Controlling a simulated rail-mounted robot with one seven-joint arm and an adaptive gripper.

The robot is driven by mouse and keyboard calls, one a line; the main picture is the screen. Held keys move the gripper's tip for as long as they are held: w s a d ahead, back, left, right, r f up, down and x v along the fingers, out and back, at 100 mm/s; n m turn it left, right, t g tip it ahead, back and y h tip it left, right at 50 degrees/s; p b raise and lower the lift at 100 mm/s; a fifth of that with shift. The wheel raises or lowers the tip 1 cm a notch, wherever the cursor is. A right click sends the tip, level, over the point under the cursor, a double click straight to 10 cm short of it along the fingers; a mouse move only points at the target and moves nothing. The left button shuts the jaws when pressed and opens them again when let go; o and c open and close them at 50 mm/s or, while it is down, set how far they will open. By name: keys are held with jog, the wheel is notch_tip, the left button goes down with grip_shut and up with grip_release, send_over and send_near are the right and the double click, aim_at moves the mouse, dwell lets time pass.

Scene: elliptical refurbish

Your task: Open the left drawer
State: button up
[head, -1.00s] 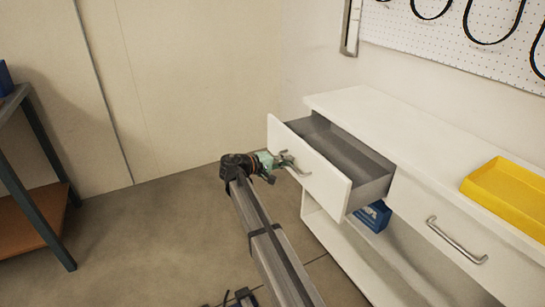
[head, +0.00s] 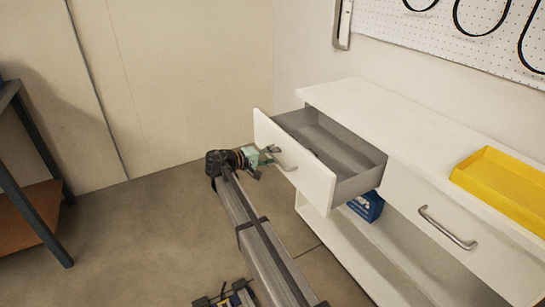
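The left drawer (head: 293,163) of the white cabinet is pulled well out, and its grey inside (head: 325,145) shows from above. The drawer's metal handle (head: 287,165) is on the outer face. My gripper (head: 269,157) is at the left part of this handle, in front of the drawer face. Its fingertips are small and partly merge with the handle, so I cannot tell whether they are closed on it.
The right drawer is shut, with its own handle (head: 446,228). A yellow tray (head: 500,184) sits on the cabinet top (head: 385,117). A blue box (head: 367,206) stands on the shelf below the open drawer. A workbench (head: 35,150) stands at the far left; floor between is clear.

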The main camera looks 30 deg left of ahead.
jog(key=v, duration=1.2)
jog(key=shift+f, duration=0.1)
